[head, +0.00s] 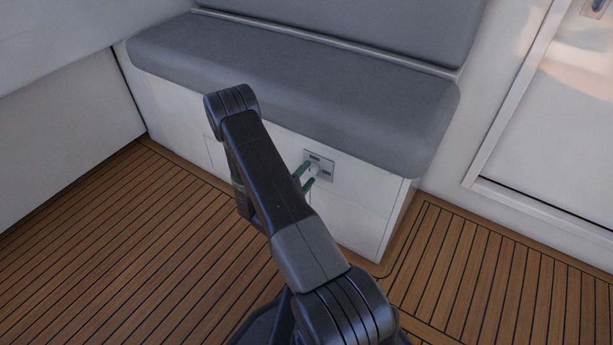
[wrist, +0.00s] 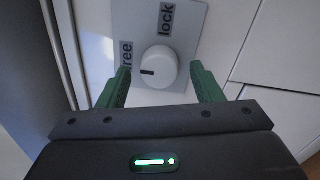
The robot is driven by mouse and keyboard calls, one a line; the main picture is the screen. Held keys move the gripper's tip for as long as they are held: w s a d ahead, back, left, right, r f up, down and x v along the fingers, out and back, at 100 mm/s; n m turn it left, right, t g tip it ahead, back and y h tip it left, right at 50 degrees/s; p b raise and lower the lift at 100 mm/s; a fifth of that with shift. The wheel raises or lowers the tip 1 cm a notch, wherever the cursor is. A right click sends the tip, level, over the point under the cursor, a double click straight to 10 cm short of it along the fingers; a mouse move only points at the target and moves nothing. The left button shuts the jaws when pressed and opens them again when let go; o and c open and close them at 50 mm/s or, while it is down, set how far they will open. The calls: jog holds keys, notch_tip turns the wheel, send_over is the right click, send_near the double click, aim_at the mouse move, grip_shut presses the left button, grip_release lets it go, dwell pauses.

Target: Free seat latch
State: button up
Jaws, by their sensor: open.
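The latch is a round white knob (wrist: 158,68) with a short black mark, on a grey plate (wrist: 185,20) on the seat base. The plate reads "lock" above the knob and "free" at its left; the first letter of "free" is hidden by a finger. The black mark points left, to the side where "free" is. My gripper (wrist: 160,69) is open, with one green finger on each side of the knob and gaps to both. In the head view my gripper (head: 305,178) is at the plate (head: 322,166), and the knob cannot be made out.
The grey seat cushion (head: 300,85) overhangs the white seat base (head: 352,225) just above the plate. A wooden slatted floor (head: 110,245) is clear around the base. A white door (head: 555,130) stands at the right.

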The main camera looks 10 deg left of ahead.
jog(key=p+v, duration=0.2)
jog(key=v, duration=1.1)
jog(key=shift+s+p, duration=0.3)
jog(key=shift+s, duration=0.05)
jog(key=shift+w, duration=0.1)
jog(key=b+x, duration=0.2)
jog(key=x, duration=1.1)
jog(key=shift+w+b, duration=0.35)
jog(key=shift+s, duration=0.1)
